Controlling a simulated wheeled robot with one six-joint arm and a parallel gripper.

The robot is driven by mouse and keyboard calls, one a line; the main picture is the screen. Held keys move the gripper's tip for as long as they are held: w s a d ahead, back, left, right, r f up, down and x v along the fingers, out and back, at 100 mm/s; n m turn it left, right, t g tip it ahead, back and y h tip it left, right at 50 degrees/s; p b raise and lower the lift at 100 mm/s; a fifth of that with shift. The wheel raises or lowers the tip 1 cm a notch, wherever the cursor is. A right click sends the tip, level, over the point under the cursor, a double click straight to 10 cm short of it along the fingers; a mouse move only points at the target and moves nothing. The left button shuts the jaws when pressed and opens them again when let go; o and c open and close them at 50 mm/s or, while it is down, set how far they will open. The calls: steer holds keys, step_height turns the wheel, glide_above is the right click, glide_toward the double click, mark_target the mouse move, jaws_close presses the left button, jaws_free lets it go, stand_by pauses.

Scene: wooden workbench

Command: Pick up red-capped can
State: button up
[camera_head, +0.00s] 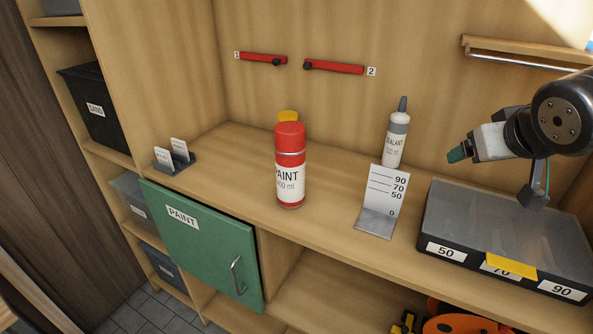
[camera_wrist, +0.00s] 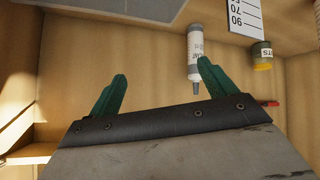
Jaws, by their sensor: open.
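The red-capped can (camera_head: 290,168), labelled PAINT, stands upright on the bench in the head view, left of the middle. A yellow-capped container (camera_head: 287,116) stands behind it, mostly hidden; a yellow-capped one also shows at the right of the wrist view (camera_wrist: 262,57). My gripper (camera_head: 457,155) is up at the right in the head view, well apart from the red-capped can. In the wrist view its green fingers (camera_wrist: 162,72) are spread with nothing between them. I cannot make out the red-capped can in the wrist view.
A sealant tube (camera_head: 396,138) and a white height gauge (camera_head: 385,198) stand between the can and my gripper. A dark bin (camera_head: 447,252) with number labels lies below my gripper. A small card holder (camera_head: 176,160) sits at left. Bench around the can's left is clear.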

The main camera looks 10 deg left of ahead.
mark_target(291, 166)
steer(key=w+a+f+n+t+y, duration=0.2)
steer(key=w+a+n+y, duration=0.2)
steer(key=w+a, duration=0.55)
steer(key=s+a+f+n+g+y, duration=0.1)
steer(key=a+f+n+g+y, duration=0.1)
steer(key=a, duration=0.4)
steer(key=s+a+f+n+g+y, duration=0.2)
steer(key=a+y, duration=0.1)
steer(key=a, duration=0.3)
steer(key=s+a+f+n+g+y, duration=0.1)
steer(key=s+a+f+n+y, duration=0.1)
steer(key=a, duration=0.5)
steer(key=shift+s+f+g+y, duration=0.25)
steer(key=shift+f+g+y, duration=0.15)
steer(key=shift+y, duration=0.4)
steer(key=x, duration=0.7)
steer(key=shift+w+r, duration=0.1)
steer(key=shift+w, duration=0.05)
steer(key=c, duration=1.1)
steer(key=shift+r, duration=0.1)
steer(key=shift+c, duration=1)
